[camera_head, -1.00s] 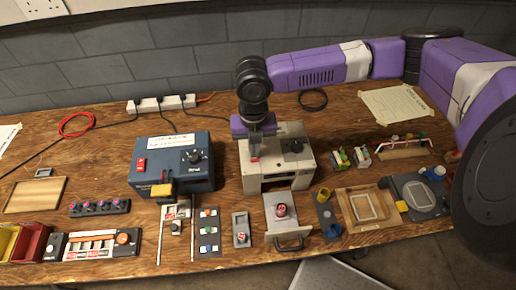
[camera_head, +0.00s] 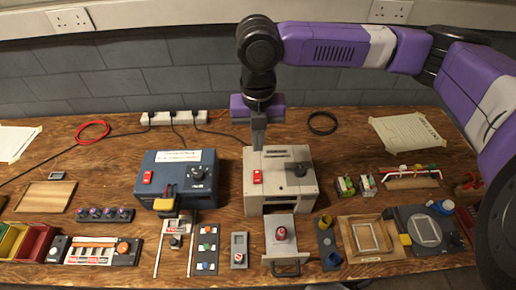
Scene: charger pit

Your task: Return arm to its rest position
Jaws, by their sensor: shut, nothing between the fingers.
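My gripper (camera_head: 258,146) hangs from the purple arm, pointing down, with its fingers together and nothing held. In the head view its fingertips show just over the back left part of the beige box (camera_head: 291,190). I cannot tell whether they touch it. The beige box has a red switch, a dark knob and a slot in its front. My arm reaches in from the right, across the back wall.
A blue box (camera_head: 176,180) stands left of the beige one. An open drawer (camera_head: 282,243) holding a red item juts forward. A power strip (camera_head: 175,118), cables and a black ring (camera_head: 322,123) lie behind. Trays and small devices fill the front; bare wood shows at back left.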

